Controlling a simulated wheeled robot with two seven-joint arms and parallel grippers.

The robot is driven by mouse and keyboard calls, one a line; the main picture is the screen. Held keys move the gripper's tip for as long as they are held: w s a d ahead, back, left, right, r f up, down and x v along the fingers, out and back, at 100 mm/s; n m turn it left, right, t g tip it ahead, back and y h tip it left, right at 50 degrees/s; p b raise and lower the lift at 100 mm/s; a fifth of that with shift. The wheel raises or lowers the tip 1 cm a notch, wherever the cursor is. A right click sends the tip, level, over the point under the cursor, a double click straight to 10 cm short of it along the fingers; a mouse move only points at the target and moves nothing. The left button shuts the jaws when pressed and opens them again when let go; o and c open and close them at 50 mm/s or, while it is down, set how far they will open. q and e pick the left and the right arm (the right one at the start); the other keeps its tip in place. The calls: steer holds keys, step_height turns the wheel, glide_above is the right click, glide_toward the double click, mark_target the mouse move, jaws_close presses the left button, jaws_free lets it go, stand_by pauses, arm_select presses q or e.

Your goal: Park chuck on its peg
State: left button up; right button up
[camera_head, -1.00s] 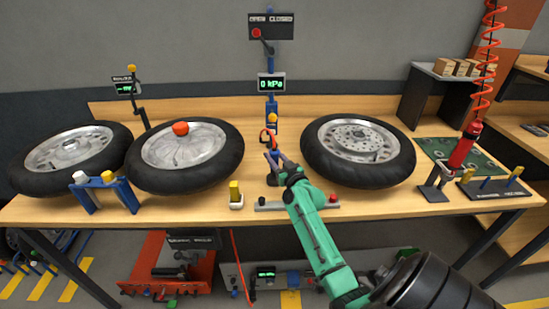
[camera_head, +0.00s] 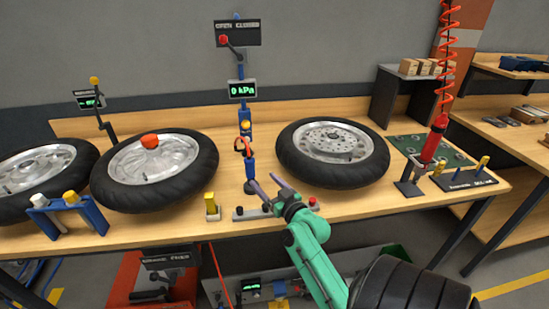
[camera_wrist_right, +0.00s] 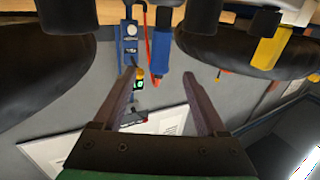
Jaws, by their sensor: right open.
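The blue chuck (camera_head: 251,169) stands upright at the foot of the blue gauge post (camera_head: 245,118), with an orange hose loop (camera_head: 239,146) at its top. Its lower end meets a dark base, and I cannot make out the peg itself. In the wrist view the chuck (camera_wrist_right: 161,84) shows between my fingers, beyond the tips, beside the post (camera_wrist_right: 129,45). My right gripper (camera_head: 264,180) is open and empty, just in front and to the right of the chuck, apart from it. My left gripper is out of view.
A wheel with a red cap (camera_head: 155,170) lies left of the post, another wheel (camera_head: 332,153) right. The gauge display (camera_head: 243,89) reads 0 kPa.

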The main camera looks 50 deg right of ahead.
steer(key=v, duration=0.3)
steer(key=b+v, duration=0.1)
steer(key=shift+s+a+r, duration=0.15)
steer(key=shift+s+r, duration=0.1)
steer(key=shift+r, duration=0.05)
steer(key=shift+s+a+r, duration=0.1)
steer(key=shift+s+r, duration=0.1)
steer(key=shift+s, duration=0.05)
